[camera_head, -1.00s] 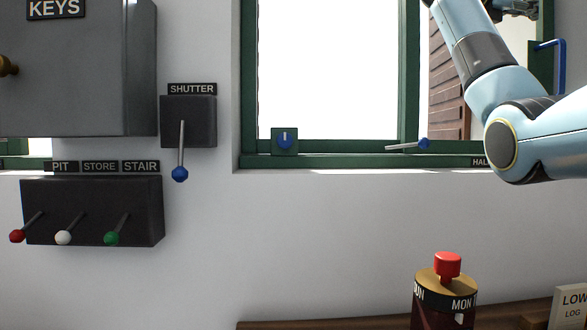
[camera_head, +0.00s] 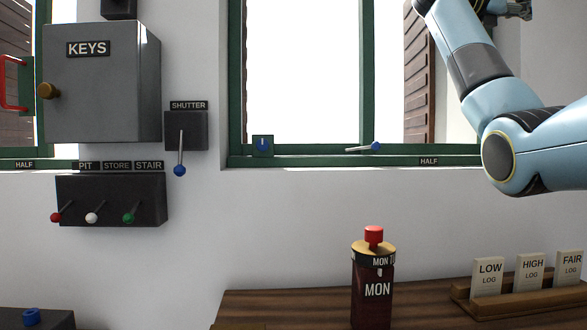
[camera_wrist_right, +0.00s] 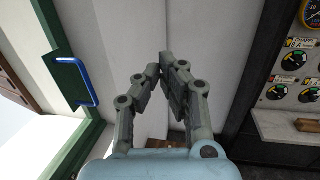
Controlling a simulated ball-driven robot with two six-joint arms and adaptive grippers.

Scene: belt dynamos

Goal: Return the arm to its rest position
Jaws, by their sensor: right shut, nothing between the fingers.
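My right arm, pale blue with a grey band, comes in from the right edge of the head view, bent at a large joint and reaching up across the window. My right gripper (camera_head: 516,10) shows only in part at the top edge. In the right wrist view the right gripper (camera_wrist_right: 172,65) is shut, its grey fingertips close together with nothing held. It points along a pale wall, apart from the things around it. My left arm and gripper are not in view.
A green-framed window (camera_head: 236,100) is behind the arm. The keys cabinet (camera_head: 105,100), shutter switch (camera_head: 187,130) and lever box (camera_head: 115,200) are on the wall. A wooden shelf (camera_head: 290,305) bears a dark red block (camera_head: 372,300) and log cards (camera_head: 489,278). The wrist view shows a blue handle (camera_wrist_right: 85,82) and dial panel (camera_wrist_right: 290,75).

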